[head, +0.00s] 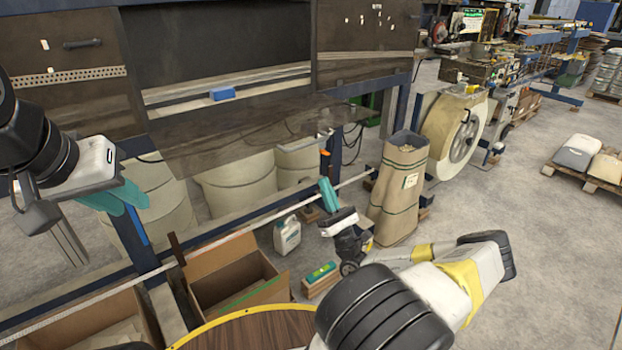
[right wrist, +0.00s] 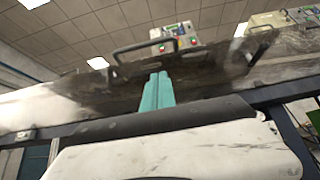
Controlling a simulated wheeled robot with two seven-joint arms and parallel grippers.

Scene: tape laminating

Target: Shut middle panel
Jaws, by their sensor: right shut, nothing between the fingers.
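The middle panel (head: 235,135) of the machine is open. It sticks out below the dark middle opening (head: 215,45), tilted outward. In the right wrist view, a dark panel surface (right wrist: 205,65) and a black handle (right wrist: 145,45) show beyond the fingers; I cannot tell for certain which panel bears that handle. My right gripper (head: 328,195) has its teal fingers shut and empty, pointing up below and right of the panel. The fingers also show in the right wrist view (right wrist: 157,92). My left gripper (head: 115,197) is below the left panel; its finger gap is unclear.
The left panel (head: 70,70) and right panel (head: 365,40) hang upright beside the opening. A blue block (head: 222,93) lies on the ledge. A cardboard box (head: 235,270), white jug (head: 287,235) and tall brown sack (head: 400,185) stand below.

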